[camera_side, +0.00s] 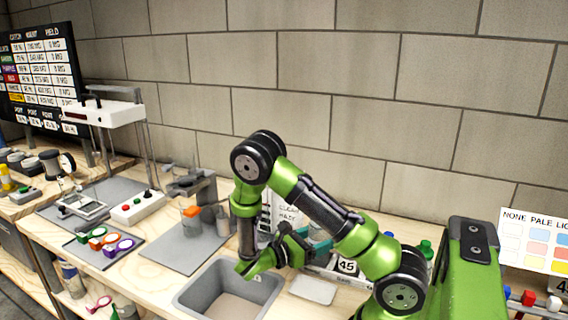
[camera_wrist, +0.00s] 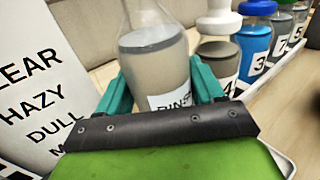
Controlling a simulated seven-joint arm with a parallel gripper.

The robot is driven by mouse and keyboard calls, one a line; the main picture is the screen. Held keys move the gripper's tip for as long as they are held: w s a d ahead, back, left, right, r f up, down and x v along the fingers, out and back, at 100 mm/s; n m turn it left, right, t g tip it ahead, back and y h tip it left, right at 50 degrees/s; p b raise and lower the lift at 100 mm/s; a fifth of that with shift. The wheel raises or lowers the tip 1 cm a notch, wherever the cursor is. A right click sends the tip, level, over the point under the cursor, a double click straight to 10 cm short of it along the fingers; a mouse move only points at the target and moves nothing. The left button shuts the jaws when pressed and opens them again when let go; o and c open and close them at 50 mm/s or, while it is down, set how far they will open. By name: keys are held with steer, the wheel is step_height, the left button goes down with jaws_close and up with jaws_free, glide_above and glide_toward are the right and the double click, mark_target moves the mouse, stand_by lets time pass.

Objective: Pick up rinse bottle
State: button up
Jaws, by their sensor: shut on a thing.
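The rinse bottle (camera_wrist: 158,72) is a clear bottle of greyish liquid with a white label whose visible letters begin "RINS". It stands between the two teal fingers of my gripper (camera_wrist: 165,90) in the wrist view, and the gripper is shut on it. In the side view my gripper (camera_side: 300,246) is low over the bench, just right of the grey basin. The bottle cannot be made out clearly there. The wrist view does not show whether its base touches the bench.
A card reading "HAZY, DULL" (camera_wrist: 35,85) stands at left. The grey basin (camera_side: 190,295) lies in front. A block wall (camera_side: 340,90) closes the back.

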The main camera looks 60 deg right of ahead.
step_height(320, 180, up, 32)
steer(key=w+a+n+t+h, duration=0.1)
steer(key=w+a+n+t, duration=0.35)
steer(key=w+t, duration=0.35)
steer(key=w+a+n+t+h, duration=0.2)
steer(key=w+a+n+t, duration=0.3)
steer(key=w, duration=0.6)
step_height(320, 180, down, 23)
steer(key=a, duration=0.1)
steer(key=shift+a+f, duration=0.15)
steer(key=shift+a, duration=0.25)
steer(key=shift+m+y, duration=0.45)
steer(key=shift+y, duration=0.15)
